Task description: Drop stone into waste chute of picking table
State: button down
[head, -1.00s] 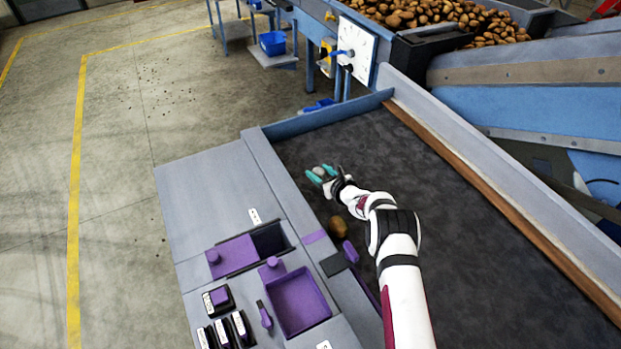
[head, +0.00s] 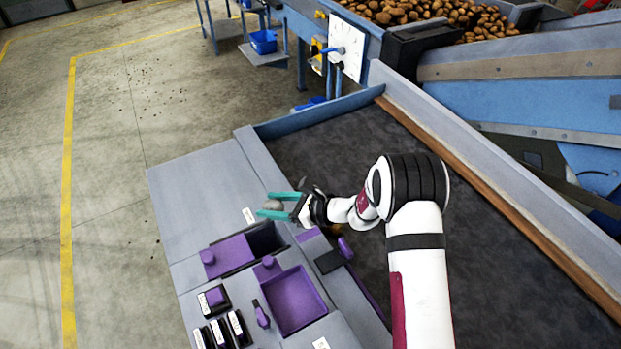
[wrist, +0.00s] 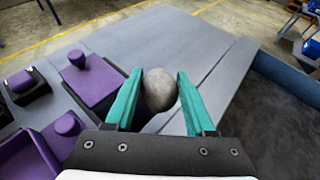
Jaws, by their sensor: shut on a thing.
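The grey, rounded stone (head: 274,205) is held between the teal fingers of my gripper (head: 283,204), raised over the grey side panel of the picking table. The wrist view shows the stone (wrist: 159,90) between both fingers (wrist: 160,82). A dark rectangular opening (head: 267,238), which looks like the waste chute, lies in the panel just below the gripper in the head view. A purple sliding lid (head: 229,256) with a knob covers its left part. In the wrist view the lid (wrist: 95,82) is left of the fingers, and the opening is mostly hidden behind the left finger and stone.
A purple tray (head: 296,301) is set in the panel nearer me, with several labelled black blocks (head: 227,330) left of it. The dark belt (head: 330,140) lies to the right behind a low rim. The far panel (head: 200,185) is bare.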

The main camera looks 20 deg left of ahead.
jog(key=shift+n+g, duration=0.6)
jog(key=shift+g, duration=0.2)
jog(key=s+f, duration=0.2)
jog(key=s+a+f, duration=0.1)
jog(key=s+f, duration=0.1)
jog(key=f, duration=0.1)
jog(key=shift+s+a, duration=0.1)
jog(key=shift+s, duration=0.25)
grip_release()
jog(key=shift+r, duration=0.1)
notch_tip(320, 180, up, 7)
dwell(0.5)
